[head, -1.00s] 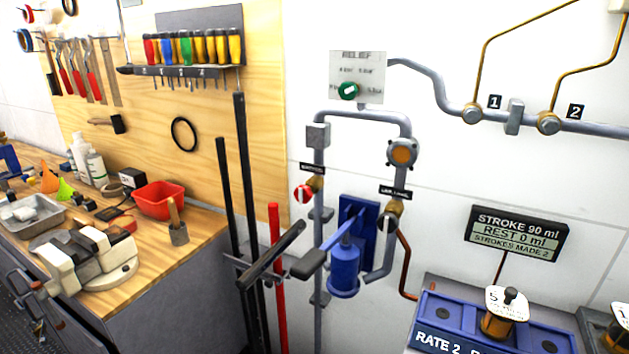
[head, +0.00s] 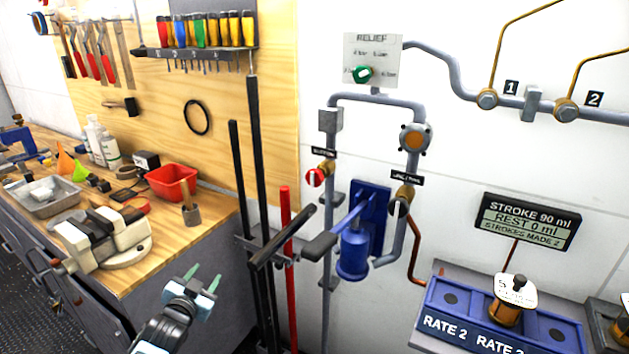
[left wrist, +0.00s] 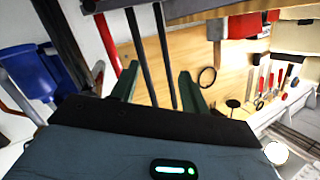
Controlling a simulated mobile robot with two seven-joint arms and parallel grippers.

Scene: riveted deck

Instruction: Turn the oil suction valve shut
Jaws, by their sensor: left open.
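A red round valve knob (head: 315,178) with a white bar sits on a brass body on the left grey pipe, under a small black label (head: 323,153) whose blurred word seems to read suction. The bar looks roughly upright. My left gripper (head: 203,277) is open and empty at the lower middle of the head view, below and left of the knob, in front of the bench. In the left wrist view its two fingers (left wrist: 159,87) are apart with nothing between them. The knob cannot be made out there. My right gripper is not in view.
A blue pump (head: 355,250) with a dark lever (head: 322,243) stands below the knob. Black bars (head: 255,150) and a red bar (head: 286,230) stand upright between bench and pipes. A second valve (head: 402,198) is to the right. A red bin (head: 172,183) sits on the bench.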

